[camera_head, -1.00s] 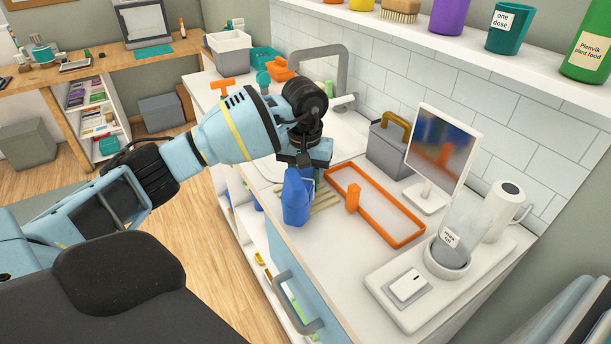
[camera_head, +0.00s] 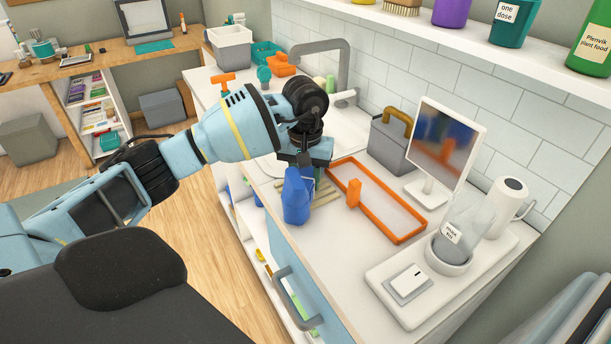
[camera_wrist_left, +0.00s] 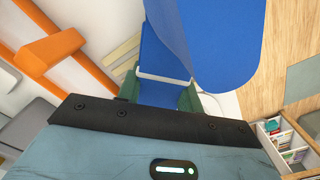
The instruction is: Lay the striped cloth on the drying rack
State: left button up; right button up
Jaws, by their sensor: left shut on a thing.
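The striped cloth (camera_head: 296,197) is blue and hangs folded below my left gripper (camera_head: 303,163). In the left wrist view, a white stripe (camera_wrist_left: 163,77) crosses the cloth (camera_wrist_left: 165,52) close to the green fingertips of my left gripper (camera_wrist_left: 163,93), which are shut on it. A wide blue flap of cloth spreads to the right there. The pale slatted drying rack (camera_head: 325,194) lies on the counter beside and partly behind the cloth. I cannot tell whether the cloth touches the rack. My right gripper is not in view.
An orange-rimmed tray (camera_head: 408,239) with an upright orange piece lies right of the rack. A grey caddy (camera_head: 387,146), a screen on a stand (camera_head: 446,145) and a white scale-like device (camera_head: 408,284) stand farther right. The sink and tap (camera_head: 345,72) are behind my arm.

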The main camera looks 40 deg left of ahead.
aim_at(305, 173)
pick_arm(q)
jog(key=o, duration=1.2)
jog(key=shift+r, duration=3.9)
